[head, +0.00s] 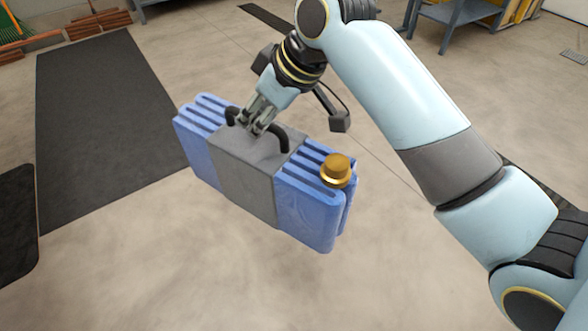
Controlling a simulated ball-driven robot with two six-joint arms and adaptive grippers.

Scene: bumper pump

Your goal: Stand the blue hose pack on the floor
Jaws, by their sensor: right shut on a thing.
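The blue hose pack (305,214) is a ribbed blue block with a grey band around its middle, a black handle on top and a brass cap near its right end. My right gripper (255,125) is shut on the black handle, above the pack. The pack hangs upright, handle up, over the concrete floor (130,270). Whether its bottom touches the floor is hard to tell. My left gripper is not in view.
A dark mat (95,120) lies on the floor at the left, and another dark piece (15,225) is at the left edge. A grey-blue table (460,15) stands at the back right. The floor in front of the pack is clear.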

